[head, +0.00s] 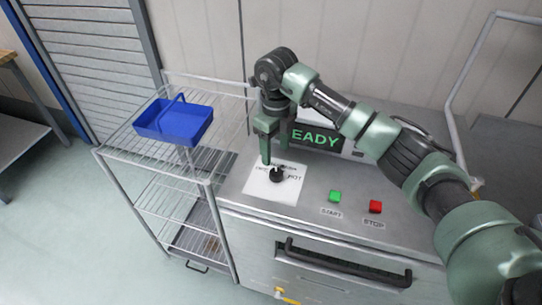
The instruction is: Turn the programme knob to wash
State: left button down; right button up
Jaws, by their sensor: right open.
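The programme knob (277,175) is a small black dial on a white label plate (262,188) on top of the steel machine. Part of the lettering around it is hidden, and I cannot read its setting. My right gripper (268,160) points down just above and behind the knob, with its fingertips very close to it. I cannot tell whether they touch it. The gripper is open. A display (317,137) behind the arm shows green letters reading "EADY", its left end covered by my gripper. My left gripper is not in view.
A green START button (335,196) and a red STOP button (376,206) sit right of the knob. A black handle (343,266) crosses the machine's front. A wire rack (122,139) with a blue basket (174,121) stands at left. Open floor lies at far left.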

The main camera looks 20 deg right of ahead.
aim_at(276, 172)
jog(key=shift+s+f+p, duration=0.5)
jog(key=shift+s+f, duration=0.35)
jog(key=shift+s, duration=0.2)
notch_tip(276, 172, down, 3)
jog(key=shift+a+r+p, duration=0.1)
jog(key=shift+r+p, duration=0.1)
jog(key=shift+p, duration=0.2)
jog(key=shift+w+f, duration=0.15)
jog(key=shift+f, duration=0.35)
jog(key=shift+w+f, duration=0.15)
jog(key=shift+f, duration=0.45)
jog(key=c, duration=1.2)
grip_shut()
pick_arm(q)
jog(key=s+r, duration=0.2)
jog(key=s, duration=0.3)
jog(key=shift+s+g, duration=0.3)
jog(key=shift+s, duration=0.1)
